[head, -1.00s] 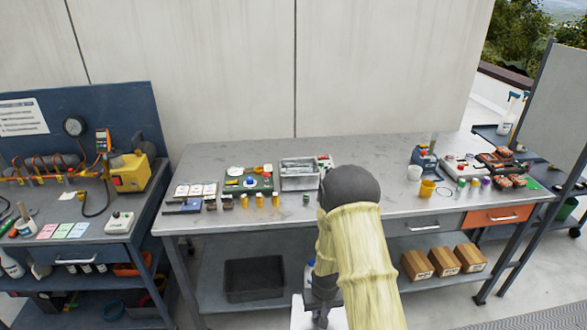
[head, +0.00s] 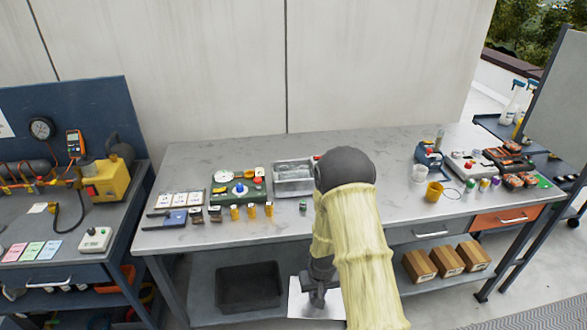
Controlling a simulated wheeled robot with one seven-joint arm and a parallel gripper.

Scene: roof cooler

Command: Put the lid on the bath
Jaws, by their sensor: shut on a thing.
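The bath (head: 293,178) is an open grey metal box standing on the long grey workbench, left of my arm. Its inside looks light, and its right end is partly hidden behind my arm. The lid (head: 309,306) is a flat pale sheet. It hangs low in front of the bench, below the bench top's front edge, with its right part hidden by my arm. My gripper (head: 318,297) is shut on the lid from above; the fingertips are small and hard to make out.
A green tray with a blue knob (head: 239,190) stands left of the bath, with several small bottles (head: 252,210) in front. A small dark green item (head: 303,206) sits before the bath. A lower shelf holds a black bin (head: 249,287) and cardboard boxes (head: 446,258).

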